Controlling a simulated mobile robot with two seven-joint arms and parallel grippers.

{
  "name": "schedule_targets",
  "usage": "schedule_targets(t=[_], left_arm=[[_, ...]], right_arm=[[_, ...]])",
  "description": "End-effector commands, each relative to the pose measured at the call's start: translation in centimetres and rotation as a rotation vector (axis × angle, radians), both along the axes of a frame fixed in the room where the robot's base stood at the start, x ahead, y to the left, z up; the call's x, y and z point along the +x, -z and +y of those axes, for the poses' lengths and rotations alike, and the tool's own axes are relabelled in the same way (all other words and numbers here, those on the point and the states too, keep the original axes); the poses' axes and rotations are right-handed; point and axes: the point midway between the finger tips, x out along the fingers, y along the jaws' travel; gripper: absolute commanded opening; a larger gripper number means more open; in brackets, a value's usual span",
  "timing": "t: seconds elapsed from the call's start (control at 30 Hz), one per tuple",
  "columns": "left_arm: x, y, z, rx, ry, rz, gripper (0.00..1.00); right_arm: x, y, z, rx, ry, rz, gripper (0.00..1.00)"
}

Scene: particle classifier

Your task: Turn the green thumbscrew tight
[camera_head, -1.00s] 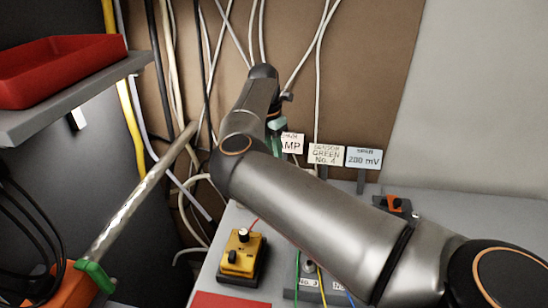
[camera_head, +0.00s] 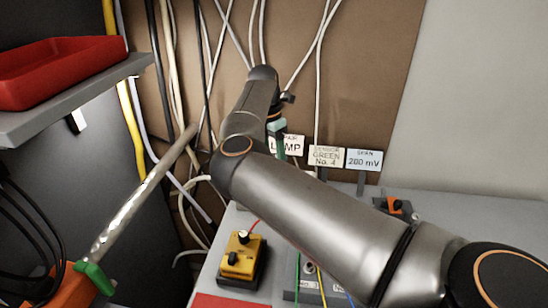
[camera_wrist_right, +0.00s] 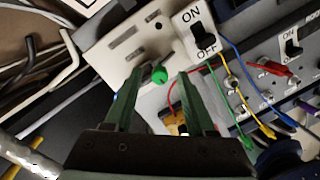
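The green thumbscrew (camera_wrist_right: 159,75) shows in the right wrist view as a small green knob on a pale panel (camera_wrist_right: 113,50). My right gripper (camera_wrist_right: 161,78) has two green fingers, open, with a gap on both sides of the knob. The knob appears between the fingertips; I cannot tell whether they have reached its depth. In the head view my right arm crosses from the lower right, and part of the right gripper (camera_head: 277,138) shows behind it. The thumbscrew is hidden there. My left gripper is in neither view.
Near the fingers are a white ON/OFF switch plate (camera_wrist_right: 204,38) and red, green, yellow and blue leads. The head view shows sign cards (camera_head: 326,156), a yellow box (camera_head: 241,258), a red tray (camera_head: 60,72) on a shelf, and hanging cables.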

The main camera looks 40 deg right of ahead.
Motion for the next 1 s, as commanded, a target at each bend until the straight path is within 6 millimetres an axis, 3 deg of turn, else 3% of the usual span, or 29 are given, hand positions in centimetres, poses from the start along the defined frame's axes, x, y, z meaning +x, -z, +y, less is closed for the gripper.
schedule_targets(t=[0.23, 0.37, 0.8, 1.0], left_arm=[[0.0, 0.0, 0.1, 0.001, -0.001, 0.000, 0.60], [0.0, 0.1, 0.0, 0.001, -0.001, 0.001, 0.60], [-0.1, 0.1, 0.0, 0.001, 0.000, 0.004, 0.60], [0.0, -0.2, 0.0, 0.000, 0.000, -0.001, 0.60]], right_arm=[[0.0, -0.1, 0.0, 0.000, 0.000, 0.000, 0.56], [0.1, -1.1, 0.1, 0.000, -0.001, -0.001, 0.56], [0.7, -10.0, 0.9, -0.001, -0.001, -0.002, 0.56], [0.9, -12.1, 1.0, 0.000, 0.000, -0.001, 0.56]])
